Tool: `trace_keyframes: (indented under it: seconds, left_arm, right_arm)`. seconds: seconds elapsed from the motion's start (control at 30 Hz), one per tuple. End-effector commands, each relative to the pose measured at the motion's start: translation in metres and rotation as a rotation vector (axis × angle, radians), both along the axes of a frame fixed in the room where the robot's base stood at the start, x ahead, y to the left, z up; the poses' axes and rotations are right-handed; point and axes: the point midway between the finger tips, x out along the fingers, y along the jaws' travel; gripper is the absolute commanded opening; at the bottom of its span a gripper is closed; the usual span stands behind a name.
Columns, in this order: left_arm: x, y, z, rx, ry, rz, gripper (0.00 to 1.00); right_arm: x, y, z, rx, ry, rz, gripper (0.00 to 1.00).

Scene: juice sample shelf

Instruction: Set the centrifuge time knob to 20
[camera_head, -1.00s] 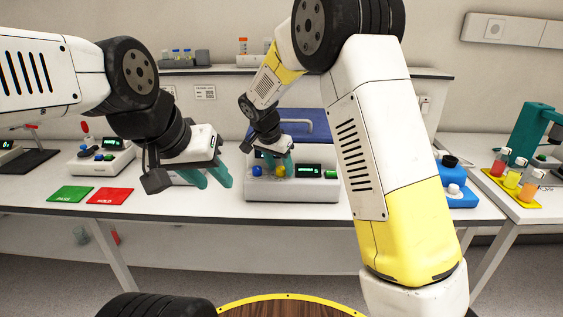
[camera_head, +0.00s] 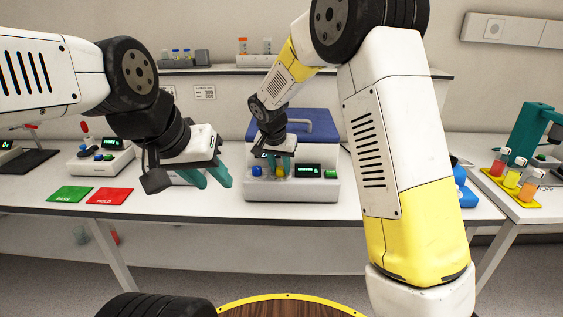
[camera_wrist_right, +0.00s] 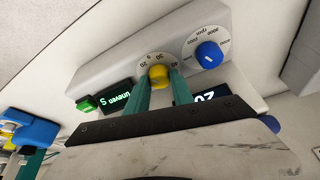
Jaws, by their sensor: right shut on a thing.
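The white centrifuge (camera_head: 292,190) with a blue lid (camera_head: 306,125) stands on the bench in the head view. Its yellow knob (camera_wrist_right: 158,75) sits on a round numbered dial, and a blue knob (camera_wrist_right: 208,54) on an rpm dial is beside it. My right gripper (camera_wrist_right: 159,80) has its teal fingers on either side of the yellow knob, shut on it. The knob's pointer cannot be made out. One lit display (camera_wrist_right: 203,97) is partly covered by the gripper; another (camera_wrist_right: 117,100) shows small text. My left gripper (camera_head: 210,182) is open and empty, left of the centrifuge.
Green (camera_head: 70,194) and red (camera_head: 110,196) mats lie on the left bench, near a small device with knobs (camera_head: 103,158). A yellow rack with sample bottles (camera_head: 512,187) stands at the right. A blue device (camera_head: 463,190) is partly behind my right arm.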

Motion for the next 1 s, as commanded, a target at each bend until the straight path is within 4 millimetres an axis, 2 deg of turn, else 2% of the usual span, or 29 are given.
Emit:
trace_keyframes:
  seconds: [0.1,0.13,0.23,0.6,1.0]
  left_arm:
    - [0.0,0.0,0.0,0.0,0.0,0.0,0.36]
    - [0.0,0.0,0.0,0.0,0.0,0.0,0.36]
    - [0.0,0.0,0.0,0.0,0.0,0.0,0.36]
    - [0.0,0.0,0.0,0.0,0.0,0.0,0.36]
    - [0.0,0.0,0.0,0.0,0.0,0.0,0.36]
  right_arm:
    - [0.0,0.0,0.0,-0.001,0.0,0.0,0.0]
    - [0.0,0.0,0.0,-0.001,0.0,0.0,0.3]
    - [0.0,0.0,0.0,-0.001,0.0,-0.001,0.49]
    - [-0.001,0.001,0.004,0.0,-0.001,-0.002,0.49]
    - [-0.024,0.008,0.062,0.002,-0.003,0.0,0.49]
